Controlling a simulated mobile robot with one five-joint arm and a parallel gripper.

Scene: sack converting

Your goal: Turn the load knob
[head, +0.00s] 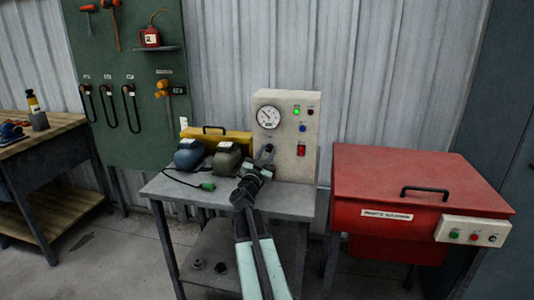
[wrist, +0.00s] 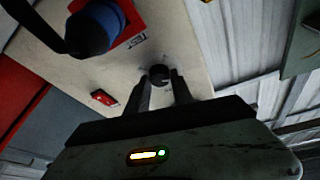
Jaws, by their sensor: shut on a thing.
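The load knob (wrist: 158,75) is a small dark round knob on the pale face of the test panel (wrist: 185,45). In the wrist view it sits between the tips of my gripper (wrist: 160,84), with one finger on each side, and the jaws are shut on it. In the head view the cream panel (head: 285,105) stands upright on a grey table, and my gripper (head: 266,156) reaches its lower left front. There my gripper covers most of the knob, and the knob's pointing direction cannot be read.
The panel carries a round gauge (head: 268,117), a lit green lamp (head: 297,112) and a red switch (head: 301,149). A yellow case (head: 230,142) and two rounded lumps stand left on the grey table (head: 292,202). A red cabinet (head: 370,170) stands right.

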